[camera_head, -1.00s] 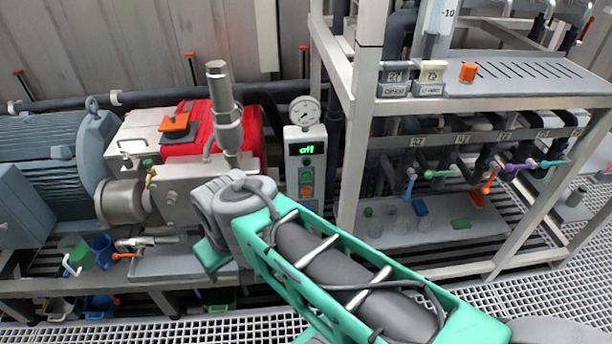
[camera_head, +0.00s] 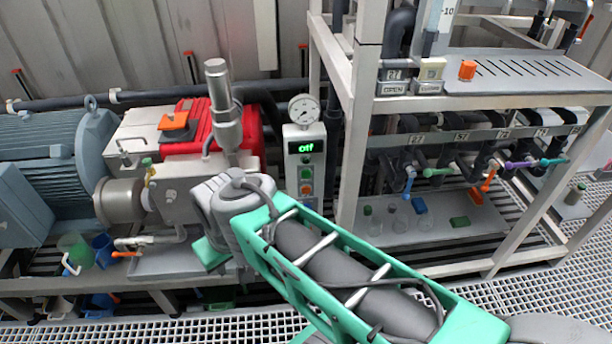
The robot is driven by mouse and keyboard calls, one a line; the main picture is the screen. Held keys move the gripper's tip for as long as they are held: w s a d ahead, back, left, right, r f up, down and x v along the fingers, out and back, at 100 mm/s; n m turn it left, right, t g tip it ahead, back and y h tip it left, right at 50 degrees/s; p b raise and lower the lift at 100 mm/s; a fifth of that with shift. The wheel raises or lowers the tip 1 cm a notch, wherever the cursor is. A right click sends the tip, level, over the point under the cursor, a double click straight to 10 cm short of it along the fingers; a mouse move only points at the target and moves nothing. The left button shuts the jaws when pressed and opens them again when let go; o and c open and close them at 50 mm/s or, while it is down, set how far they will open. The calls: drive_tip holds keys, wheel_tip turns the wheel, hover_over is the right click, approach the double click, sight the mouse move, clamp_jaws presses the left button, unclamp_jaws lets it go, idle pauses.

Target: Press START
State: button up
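A narrow grey control box (camera_head: 304,160) stands in the middle of the view, right of the red pump. Its green display (camera_head: 306,148) reads "off". Below the display sit a green button (camera_head: 306,173), an orange button (camera_head: 306,189) and at least one more control lower down, partly behind my arm. I cannot read any START label at this size. My green and grey arm reaches in from the lower right, and its grey wrist is left of and in front of the box. My gripper fingers cannot be made out; the wrist hides them.
A round gauge (camera_head: 304,109) tops the box. A red pump (camera_head: 200,125) with an upright metal cylinder (camera_head: 224,105) and a blue-grey motor (camera_head: 50,165) stand left. A white frame rack (camera_head: 350,120) with pipes, coloured valve handles and a shelf (camera_head: 490,75) stands close at right.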

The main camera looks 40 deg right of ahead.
clamp_jaws()
idle(1.1)
